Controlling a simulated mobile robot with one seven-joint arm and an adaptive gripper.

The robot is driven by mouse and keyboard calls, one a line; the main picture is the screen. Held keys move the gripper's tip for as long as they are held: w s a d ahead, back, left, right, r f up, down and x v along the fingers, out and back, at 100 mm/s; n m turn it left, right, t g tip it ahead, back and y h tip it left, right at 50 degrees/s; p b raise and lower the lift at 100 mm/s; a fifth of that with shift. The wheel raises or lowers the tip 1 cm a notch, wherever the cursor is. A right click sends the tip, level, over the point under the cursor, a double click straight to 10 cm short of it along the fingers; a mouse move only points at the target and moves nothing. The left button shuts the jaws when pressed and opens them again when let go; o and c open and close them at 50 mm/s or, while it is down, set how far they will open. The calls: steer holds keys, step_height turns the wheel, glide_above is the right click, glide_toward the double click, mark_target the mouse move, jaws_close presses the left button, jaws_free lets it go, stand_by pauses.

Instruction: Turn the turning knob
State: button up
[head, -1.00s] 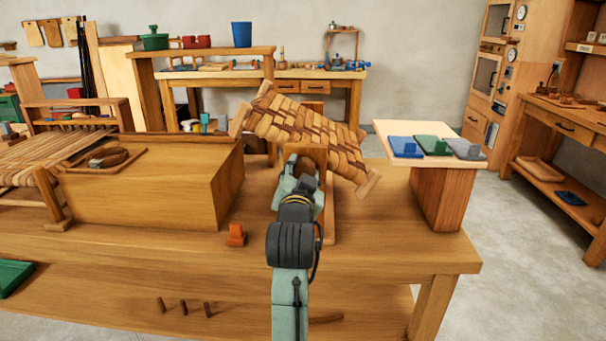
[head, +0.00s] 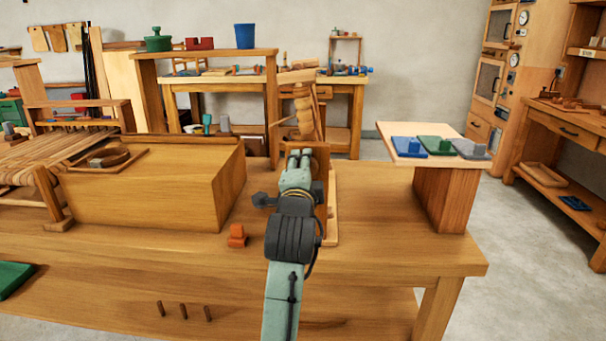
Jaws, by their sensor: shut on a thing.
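My gripper (head: 299,157) is in the middle of the head view, at the near face of an upright wooden stand (head: 321,190) on the bench. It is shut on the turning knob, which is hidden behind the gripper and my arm. Above and behind the stand, a woven bark seat panel (head: 304,110) shows nearly edge-on and upright, as a narrow strip with a wooden bar at its top.
A large wooden box (head: 160,195) stands to the left, with a small orange block (head: 237,236) on the bench (head: 380,245). At right, a raised board (head: 440,128) carries blue, green and grey pieces. Bench space between stand and raised board is clear.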

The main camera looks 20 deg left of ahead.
steer(key=m+b, duration=0.1)
steer(key=m, duration=0.3)
steer(key=shift+m+b, duration=0.35)
steer(key=shift+m, duration=0.05)
steer(key=m+b, duration=0.1)
steer(key=m, duration=0.2)
steer(key=m+b, duration=0.1)
steer(key=m, duration=0.1)
steer(key=shift+r+b, duration=0.25)
steer(key=shift+b, duration=0.05)
steer(key=m+b, duration=0.2)
steer(key=m, duration=0.3)
steer(key=shift+d+r, duration=0.1)
steer(key=shift+d, duration=0.05)
steer(key=m, duration=0.2)
steer(key=m+b, duration=0.1)
steer(key=m, duration=0.1)
steer(key=shift+w+d+m, duration=0.15)
steer(key=shift+d+m, duration=0.05)
steer(key=shift+m, duration=0.2)
steer(key=shift+r+b, duration=0.1)
steer(key=shift+b, duration=0.2)
steer(key=o, duration=1.1)
steer(key=shift+o, duration=0.2)
